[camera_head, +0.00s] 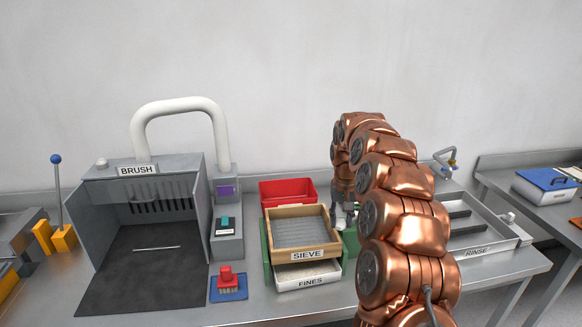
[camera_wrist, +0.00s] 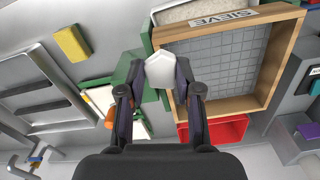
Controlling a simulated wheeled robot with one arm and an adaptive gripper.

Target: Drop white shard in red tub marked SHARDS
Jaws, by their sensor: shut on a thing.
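My gripper (camera_wrist: 157,75) is shut on the white shard (camera_wrist: 162,71), which sits between the fingertips in the wrist view. In the head view my gripper (camera_head: 344,212) is partly hidden by my arm, just right of the sieve, and I cannot make out the shard clearly there. The red tub (camera_head: 288,188) stands behind the sieve, left of my gripper, and its visible inside looks empty. It also shows in the wrist view (camera_wrist: 226,131), partly hidden by the sieve, to the right of my gripper. No SHARDS marking is visible on it.
The wooden sieve (camera_head: 304,242) sits on a green stand (camera_head: 266,262) above the white FINES tray (camera_head: 306,277), close beside my gripper. The grey BRUSH booth (camera_head: 148,215) is at left. The RINSE basin (camera_head: 484,247) is at right. A yellow block (camera_wrist: 72,43) shows in the wrist view.

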